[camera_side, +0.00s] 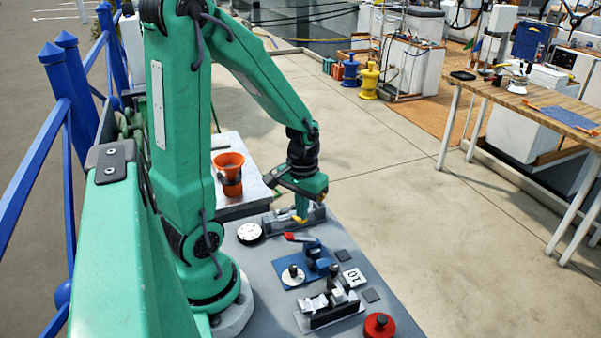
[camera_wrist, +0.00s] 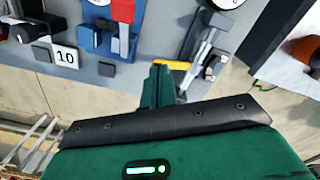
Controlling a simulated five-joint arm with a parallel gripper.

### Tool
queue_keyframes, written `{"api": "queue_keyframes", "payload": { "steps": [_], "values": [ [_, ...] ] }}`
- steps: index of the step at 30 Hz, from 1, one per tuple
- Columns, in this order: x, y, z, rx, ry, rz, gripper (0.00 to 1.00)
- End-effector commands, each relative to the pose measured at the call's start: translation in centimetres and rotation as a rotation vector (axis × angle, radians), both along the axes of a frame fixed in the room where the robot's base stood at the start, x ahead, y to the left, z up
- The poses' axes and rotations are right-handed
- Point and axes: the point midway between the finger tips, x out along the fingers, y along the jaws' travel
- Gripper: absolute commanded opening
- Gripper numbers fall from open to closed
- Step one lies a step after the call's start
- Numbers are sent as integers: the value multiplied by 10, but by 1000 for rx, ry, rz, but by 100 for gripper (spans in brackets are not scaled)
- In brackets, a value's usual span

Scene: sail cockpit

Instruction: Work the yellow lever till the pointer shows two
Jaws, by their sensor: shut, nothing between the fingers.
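The yellow lever (camera_side: 300,218) sticks up from a grey metal mechanism at the far end of the grey bench top. In the wrist view the yellow lever (camera_wrist: 172,65) lies just at the tips of my gripper (camera_wrist: 158,72). My gripper (camera_side: 303,203) is shut and empty, right over the lever in the side view. I cannot tell whether it touches the lever. A white round dial (camera_side: 250,232) sits left of the mechanism, and part of this dial (camera_wrist: 226,3) shows at the wrist view's top edge. Its pointer reading is too small to make out.
A red-handled lever on a blue base (camera_side: 318,262) stands near the yellow one. A "10" card (camera_side: 353,277), a metal clamp-like device (camera_side: 328,308) and a red round knob (camera_side: 379,325) are nearer the camera. An orange pot (camera_side: 228,165) stands on a table behind.

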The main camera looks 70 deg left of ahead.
Motion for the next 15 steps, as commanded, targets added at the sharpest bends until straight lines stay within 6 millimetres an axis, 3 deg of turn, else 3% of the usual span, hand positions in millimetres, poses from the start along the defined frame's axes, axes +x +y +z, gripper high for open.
{"api": "queue_keyframes", "payload": {
  "steps": [15],
  "values": [
    [0, 0, 26, 1, -2, 0, 0]
  ]
}}
